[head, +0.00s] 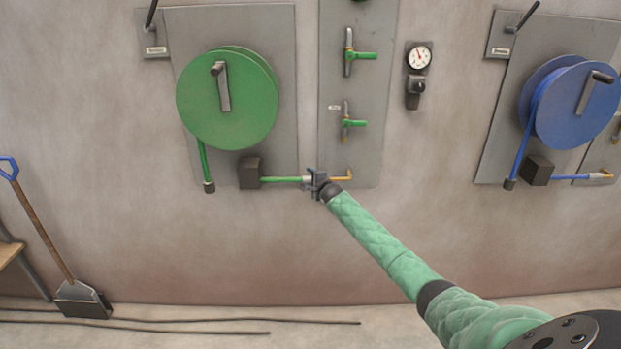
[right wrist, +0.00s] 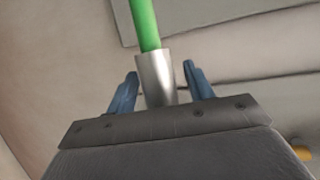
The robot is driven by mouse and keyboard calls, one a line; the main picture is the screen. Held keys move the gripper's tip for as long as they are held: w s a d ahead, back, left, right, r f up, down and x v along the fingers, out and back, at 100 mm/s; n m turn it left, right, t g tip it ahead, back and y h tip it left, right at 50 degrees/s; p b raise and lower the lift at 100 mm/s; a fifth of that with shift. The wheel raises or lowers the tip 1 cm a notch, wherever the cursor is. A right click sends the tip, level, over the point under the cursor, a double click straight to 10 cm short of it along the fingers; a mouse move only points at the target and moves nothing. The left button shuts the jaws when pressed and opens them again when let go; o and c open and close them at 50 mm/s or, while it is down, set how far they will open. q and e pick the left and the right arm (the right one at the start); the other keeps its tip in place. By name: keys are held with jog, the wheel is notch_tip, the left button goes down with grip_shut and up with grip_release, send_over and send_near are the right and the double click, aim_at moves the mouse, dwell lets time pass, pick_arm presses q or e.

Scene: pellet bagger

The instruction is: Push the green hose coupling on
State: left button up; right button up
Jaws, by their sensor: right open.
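The green hose (head: 281,180) runs right from a dark block below the green reel. Its silver coupling (head: 307,179) is at the hose's right end, close to the brass pipe (head: 342,179) on the grey panel. My right gripper (head: 316,180) is at the coupling and hides the spot where coupling and pipe meet, so I cannot tell whether they are joined. In the right wrist view, the silver coupling (right wrist: 155,76) lies between the two blue fingers of the gripper (right wrist: 158,85), with gaps on both sides. The gripper is open around it. My left gripper is not in view.
The green reel (head: 228,98) hangs above left. Green-handled valves (head: 352,55) and a gauge (head: 418,57) are above. A blue reel (head: 575,103) with its blue hose is at right. A shovel (head: 83,298) leans at left. The wall below the gripper is clear.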

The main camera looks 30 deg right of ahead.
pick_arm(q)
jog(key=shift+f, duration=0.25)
pick_arm(e)
jog(key=shift+w+f, duration=0.1)
jog(key=shift+w, duration=0.2)
grip_shut()
jog(key=shift+s+d, duration=0.2)
jog(key=shift+d, duration=0.2)
jog(key=s+d, duration=0.2)
jog(key=d, duration=0.1)
jog(key=shift+d, duration=0.15)
grip_release()
jog(key=shift+s+d, duration=0.15)
jog(key=shift+d, duration=0.05)
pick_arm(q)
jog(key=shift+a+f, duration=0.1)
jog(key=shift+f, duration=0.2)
